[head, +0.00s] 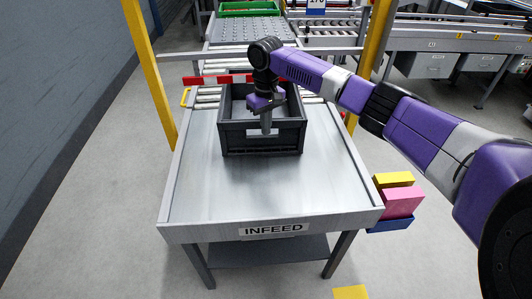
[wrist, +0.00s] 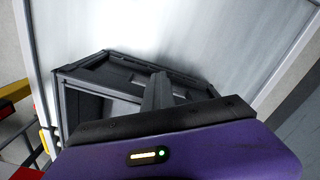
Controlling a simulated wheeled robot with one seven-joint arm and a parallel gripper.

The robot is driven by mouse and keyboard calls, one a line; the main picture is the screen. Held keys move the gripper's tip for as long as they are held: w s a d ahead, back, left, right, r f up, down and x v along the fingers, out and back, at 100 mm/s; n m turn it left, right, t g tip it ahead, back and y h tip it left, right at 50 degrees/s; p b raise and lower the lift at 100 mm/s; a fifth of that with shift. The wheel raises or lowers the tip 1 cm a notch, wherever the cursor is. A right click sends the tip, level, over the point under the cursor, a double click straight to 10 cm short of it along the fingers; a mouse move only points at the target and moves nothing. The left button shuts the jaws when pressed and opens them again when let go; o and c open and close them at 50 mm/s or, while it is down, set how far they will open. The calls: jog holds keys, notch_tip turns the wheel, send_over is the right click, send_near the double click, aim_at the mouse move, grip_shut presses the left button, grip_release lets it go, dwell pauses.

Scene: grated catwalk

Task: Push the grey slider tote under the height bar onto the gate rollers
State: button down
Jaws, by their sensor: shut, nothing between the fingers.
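The dark grey tote (head: 232,143) stands upright on the metal infeed table (head: 200,195), near its far end. Its inside looks empty where it shows. The red and white height bar (head: 215,80) crosses behind the tote between two yellow posts; my arm hides part of it. Gate rollers (head: 208,97) show at the tote's far left. My gripper (head: 266,130) is shut, empty and points down at the tote's near wall. In the wrist view its fingers (wrist: 157,92) overlap the tote's rim (wrist: 85,62); contact cannot be told.
Yellow posts (head: 150,75) flank the table's far end. A blue bin (head: 391,224) with yellow and pink boxes hangs at the table's right edge. The near half of the table is clear. A green tray (head: 250,12) stands far beyond the bar.

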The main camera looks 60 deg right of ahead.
jog(key=shift+w+d+r+p, duration=0.1)
jog(key=shift+w+d+p, duration=0.1)
jog(key=shift+w+d, duration=0.3)
jog(key=shift+w+d+p, duration=0.15)
jog(key=shift+w+d, duration=0.15)
jog(key=shift+d, duration=0.3)
jog(key=shift+s+a+p, duration=0.5)
jog(key=shift+a+p, duration=0.15)
jog(key=shift+p, duration=0.6)
jog(key=shift+a, duration=0.1)
notch_tip(320, 180, up, 8)
jog(key=p, duration=0.8)
